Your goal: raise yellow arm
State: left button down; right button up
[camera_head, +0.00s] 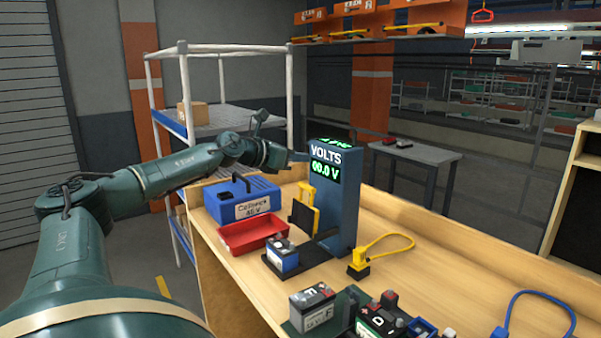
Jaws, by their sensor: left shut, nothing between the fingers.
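The yellow arm (306,196) is on the left side of the blue VOLTS tester (343,200), with a black plate beside it. A blue-and-black battery (283,257) stands on the tester's black base (305,268), below the arm. My left gripper (300,156) is shut and empty. It is level with the tester's display, just left of its post and above the yellow arm in the picture. I cannot tell whether its tips touch the post. My right gripper is not in view.
A blue case (240,197) and a red tray (252,234) sit left of the tester. A yellow cable (385,242) lies to its right, a blue cable (535,305) farther right. Several batteries stand at the front. The bench (440,275) is clear at centre right.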

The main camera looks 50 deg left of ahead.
pick_arm(q)
jog(key=shift+s+a+r, duration=0.15)
jog(key=shift+s+r, duration=0.15)
jog(key=shift+r, duration=0.3)
jog(key=shift+s+a+r, duration=0.1)
jog(key=shift+s+r, duration=0.2)
jog(key=shift+r, duration=0.25)
